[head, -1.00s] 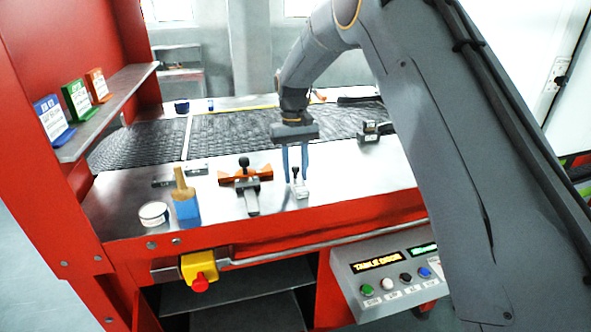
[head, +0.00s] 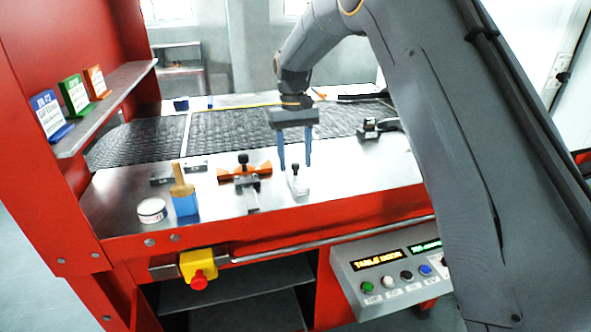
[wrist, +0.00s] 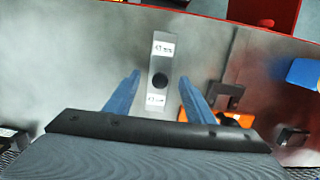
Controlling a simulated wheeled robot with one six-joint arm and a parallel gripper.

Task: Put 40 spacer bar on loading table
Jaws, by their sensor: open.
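A pale metal spacer bar (head: 299,185) with a dark round knob lies on the metal tabletop (head: 350,180), near its front edge. In the wrist view the bar (wrist: 162,48) has white labels ending in "mm"; the number starts with 4, but its second digit is unclear. My gripper (head: 295,168) is open above the bar, its blue fingers apart and pointing down. In the wrist view the gripper (wrist: 160,85) has one finger on each side of the bar's knob end, with gaps and nothing held.
An orange clamp with a dark bar (head: 245,172) stands left of the spacer bar. Further left are a blue-and-tan brush (head: 184,200) and a white tin (head: 152,210). A dark block (head: 372,130) sits back right. The mesh belt (head: 240,130) runs behind.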

